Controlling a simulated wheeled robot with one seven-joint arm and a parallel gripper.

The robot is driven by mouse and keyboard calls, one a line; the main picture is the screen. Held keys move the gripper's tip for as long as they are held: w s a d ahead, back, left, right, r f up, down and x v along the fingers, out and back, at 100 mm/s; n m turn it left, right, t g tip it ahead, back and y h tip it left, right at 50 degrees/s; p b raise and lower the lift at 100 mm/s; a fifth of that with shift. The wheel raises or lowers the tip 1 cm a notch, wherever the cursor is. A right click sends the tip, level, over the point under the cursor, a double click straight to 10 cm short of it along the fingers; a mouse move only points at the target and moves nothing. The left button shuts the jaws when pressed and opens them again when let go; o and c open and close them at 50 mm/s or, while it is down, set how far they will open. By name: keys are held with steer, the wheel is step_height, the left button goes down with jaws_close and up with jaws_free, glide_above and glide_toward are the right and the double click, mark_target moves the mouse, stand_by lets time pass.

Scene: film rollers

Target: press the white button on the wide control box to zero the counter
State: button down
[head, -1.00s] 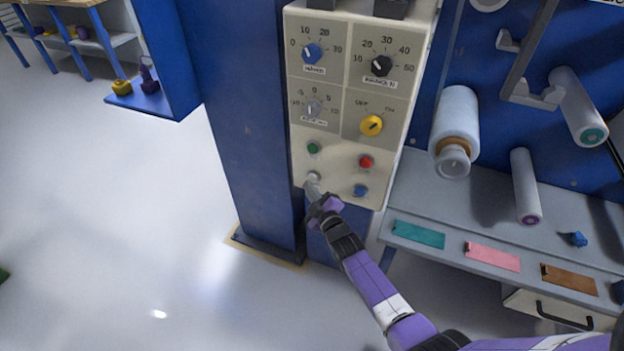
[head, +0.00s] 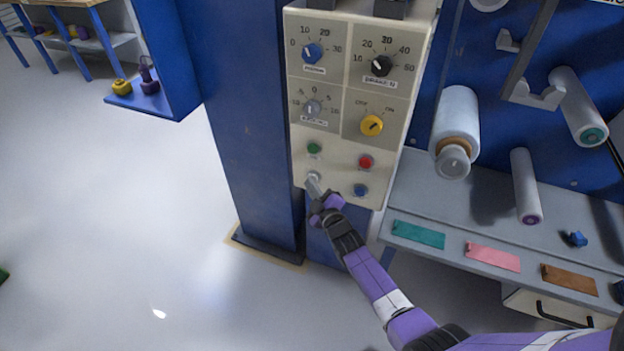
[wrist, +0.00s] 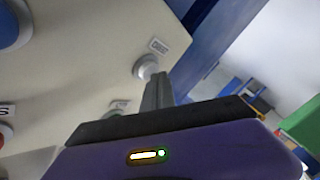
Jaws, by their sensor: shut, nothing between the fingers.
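The wide control box (head: 340,135) is cream-coloured and fixed to a blue column. Its lower panel has a green, a red, a blue and a white button. The white button (head: 313,177) is at the lower left, partly hidden behind my fingertips in the head view. In the wrist view the white button (wrist: 146,66) shows beside a small label, just beyond my fingertips. My gripper (head: 314,186) is shut and empty, with its tips at or very near the button. It also shows in the wrist view (wrist: 157,85). I cannot tell whether the tips touch the button.
The green button (head: 314,148) is just above, and the blue button (head: 360,190) and red button (head: 366,162) are to the right. Knobs fill the upper panel. A grey shelf (head: 450,225) with coloured cards and film rolls stands at right. Open floor lies at left.

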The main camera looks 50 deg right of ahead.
steer(key=shift+w+d, duration=0.1)
steer(key=shift+d, duration=0.15)
stand_by(0.4)
steer(key=shift+a, duration=0.1)
steer(key=shift+s+a, duration=0.3)
steer(key=shift+a, duration=0.45)
steer(key=a+b, duration=0.1)
steer(key=s+a+b, duration=0.1)
steer(key=a, duration=0.1)
steer(key=a+b, duration=0.1)
steer(key=shift+s+a, duration=0.35)
steer(key=shift+s, duration=0.05)
stand_by(0.9)
